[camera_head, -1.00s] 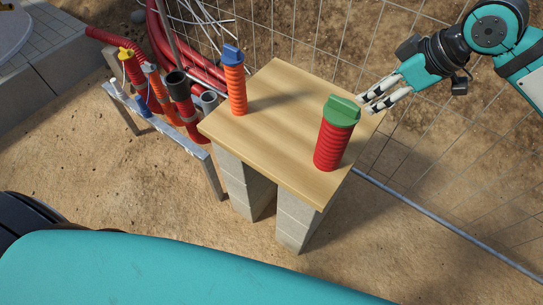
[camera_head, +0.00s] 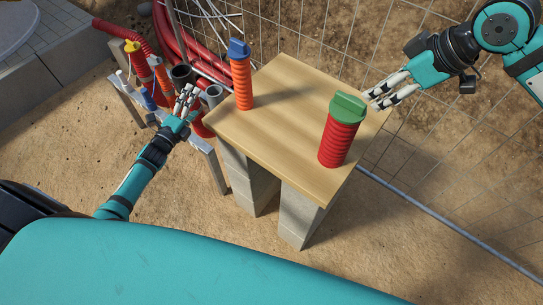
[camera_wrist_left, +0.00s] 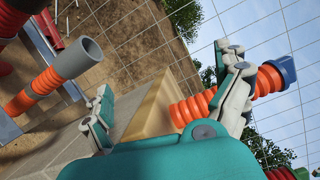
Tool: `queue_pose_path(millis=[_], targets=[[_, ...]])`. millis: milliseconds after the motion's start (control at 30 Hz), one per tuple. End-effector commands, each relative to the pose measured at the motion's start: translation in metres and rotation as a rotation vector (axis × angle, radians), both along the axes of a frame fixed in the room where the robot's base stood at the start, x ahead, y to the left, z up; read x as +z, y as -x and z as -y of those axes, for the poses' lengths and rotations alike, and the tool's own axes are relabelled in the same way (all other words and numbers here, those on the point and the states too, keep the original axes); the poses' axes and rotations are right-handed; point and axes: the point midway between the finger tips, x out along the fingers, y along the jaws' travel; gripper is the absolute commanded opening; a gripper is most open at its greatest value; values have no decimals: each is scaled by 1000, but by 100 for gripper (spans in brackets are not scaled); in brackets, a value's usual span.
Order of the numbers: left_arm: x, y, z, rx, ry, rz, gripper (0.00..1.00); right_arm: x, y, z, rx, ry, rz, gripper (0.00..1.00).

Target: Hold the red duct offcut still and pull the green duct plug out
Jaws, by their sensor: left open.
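The red duct offcut (camera_head: 339,143) stands upright near the table's right corner. The green duct plug (camera_head: 348,106) sits in its top, with a flat upright grip. My right gripper (camera_head: 376,98) is just right of the plug in the picture, its fingers apart and empty, pointing toward it. My left gripper (camera_head: 187,97) is open and empty, left of the table and in front of the pipe rack. In the left wrist view its fingers (camera_wrist_left: 165,98) are spread, with one partly hiding the orange duct. A red piece and a green piece show at that view's lower right corner.
An orange duct (camera_head: 242,84) with a blue plug (camera_head: 239,49) stands upright at the table's left side. The wooden tabletop (camera_head: 285,110) is clear between the ducts. A rack (camera_head: 210,160) of pipes stands left; a wire fence (camera_head: 300,30) runs behind.

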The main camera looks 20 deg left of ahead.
Motion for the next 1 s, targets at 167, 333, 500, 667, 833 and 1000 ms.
queue_pose_path(millis=[167,333,500,667,833,1000], targets=[[72,-6,80,-247,-462,206,100,0,0,0,0,0,0,38],[114,19,170,-465,-901,448,100,0,0,0,0,0,0,38],[107,68,248,-628,-1203,651,100,0,0,0,0,0,0,38],[68,104,283,-682,-1228,646,100,0,0,0,0,0,0,38],[49,124,300,-708,-1231,639,100,0,0,0,0,0,0,38],[46,127,304,-712,-1234,639,100,0,0,0,0,0,0,38]])
